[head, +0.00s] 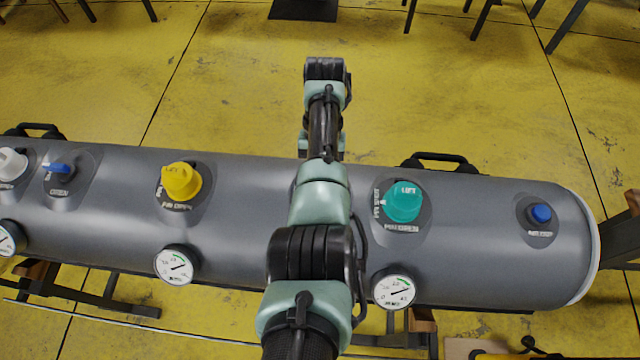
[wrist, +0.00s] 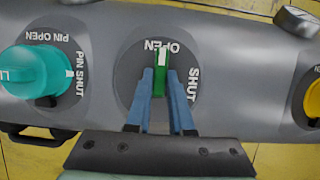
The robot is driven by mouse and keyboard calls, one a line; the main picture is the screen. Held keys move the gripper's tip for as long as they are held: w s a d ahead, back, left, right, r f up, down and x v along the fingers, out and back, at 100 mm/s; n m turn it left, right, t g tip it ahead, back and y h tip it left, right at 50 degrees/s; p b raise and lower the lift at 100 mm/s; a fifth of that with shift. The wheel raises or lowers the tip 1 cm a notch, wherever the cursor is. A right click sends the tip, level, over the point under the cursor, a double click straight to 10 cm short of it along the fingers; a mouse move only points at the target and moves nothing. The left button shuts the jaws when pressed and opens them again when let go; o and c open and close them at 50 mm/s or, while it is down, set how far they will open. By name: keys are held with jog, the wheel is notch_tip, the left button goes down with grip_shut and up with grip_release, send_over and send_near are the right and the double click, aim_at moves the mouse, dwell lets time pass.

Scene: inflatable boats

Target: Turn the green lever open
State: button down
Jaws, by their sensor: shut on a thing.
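The green lever (wrist: 160,84) stands on a round dark plate (wrist: 126,82) on the grey tube in the wrist view. The plate carries the word OPEN at the top and SHUT at the right. The lever lies nearly upright in the picture, its far end by the word OPEN. The two blue fingers of my gripper (wrist: 161,82) are on either side of the lever, shut on it. In the head view my arm hides the lever and the gripper.
A teal LIFT knob (head: 403,202) and a blue valve (head: 541,214) are right of my arm on the tube (head: 480,270). A yellow knob (head: 181,182) is to the left. Dial gauges (head: 394,287) line the near side. A black handle (head: 440,161) is on the far side.

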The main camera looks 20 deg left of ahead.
jog(key=c, duration=0.8)
grip_release()
jog(key=shift+w+r, duration=0.1)
jog(key=v, duration=1.2)
jog(key=shift+r+p, duration=0.3)
jog(key=shift+r, duration=0.1)
